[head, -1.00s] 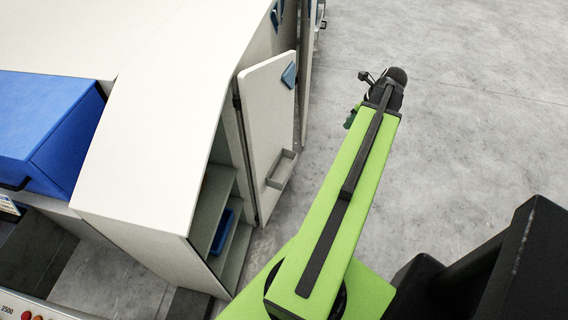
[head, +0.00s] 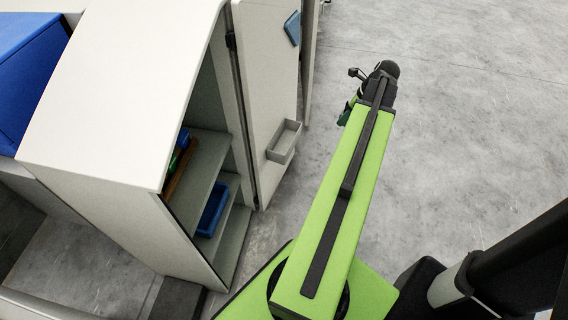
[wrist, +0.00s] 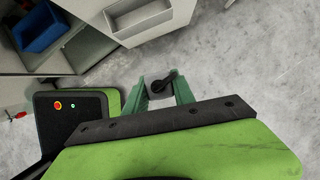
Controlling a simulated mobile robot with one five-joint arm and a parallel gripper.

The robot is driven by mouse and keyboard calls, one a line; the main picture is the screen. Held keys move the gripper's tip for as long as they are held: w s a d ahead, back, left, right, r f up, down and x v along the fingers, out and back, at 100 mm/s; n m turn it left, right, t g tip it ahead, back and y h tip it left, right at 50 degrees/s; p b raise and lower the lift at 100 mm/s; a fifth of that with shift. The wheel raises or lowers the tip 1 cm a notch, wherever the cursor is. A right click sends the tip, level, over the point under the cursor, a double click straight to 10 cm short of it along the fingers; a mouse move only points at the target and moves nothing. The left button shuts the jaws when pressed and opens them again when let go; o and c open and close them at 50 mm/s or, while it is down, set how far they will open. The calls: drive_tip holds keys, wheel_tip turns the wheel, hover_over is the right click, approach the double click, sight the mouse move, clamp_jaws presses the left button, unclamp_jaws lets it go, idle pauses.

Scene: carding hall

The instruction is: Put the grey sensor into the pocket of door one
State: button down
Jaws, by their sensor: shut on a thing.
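My gripper (wrist: 164,90) has green fingers and is shut on a small dark grey block with a black knob on top, the grey sensor (wrist: 156,93). It is held above the concrete floor. In the head view only a bit of green fingertip (head: 345,115) shows beyond my arm, and the sensor is hidden. The open white cabinet door (head: 262,75) carries a small grey open-topped pocket (head: 284,141) low on its face. The pocket also shows in the wrist view (wrist: 140,19), above the gripper in the picture and apart from it. I cannot read a door number.
The white cabinet (head: 110,90) stands open at left. Its shelves hold a blue bin (head: 213,209) and a wooden tray (head: 180,170) with coloured items. The door has a blue handle (head: 292,28). Bare floor (head: 460,110) lies clear to the right.

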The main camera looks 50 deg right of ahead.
wheel_tip(320, 180, down, 16)
drive_tip(key=w+a+n+b, duration=0.2)
drive_tip(key=w+b, duration=0.1)
drive_tip(key=b, duration=1.2)
hover_over(282, 145)
drive_tip(key=s, duration=0.2)
drive_tip(key=shift+w+d+f+y, duration=0.15)
drive_tip(key=shift+d+f, duration=0.1)
drive_tip(key=shift+f, duration=0.3)
drive_tip(key=shift+w+d+f+y, duration=0.1)
drive_tip(key=shift+d+f+y, duration=0.1)
drive_tip(key=shift+f, duration=0.35)
wheel_tip(282, 145, down, 4)
drive_tip(key=b, duration=0.4)
drive_tip(key=shift+f, duration=0.1)
drive_tip(key=shift+w+f, duration=0.1)
drive_tip(key=shift+f, duration=0.2)
drive_tip(key=shift+a+r, duration=0.1)
drive_tip(key=shift+r, duration=0.15)
drive_tip(key=shift+f, duration=0.25)
drive_tip(key=c, duration=1.1)
unclamp_jaws()
drive_tip(key=shift+r, duration=0.1)
drive_tip(key=shift+o, duration=0.2)
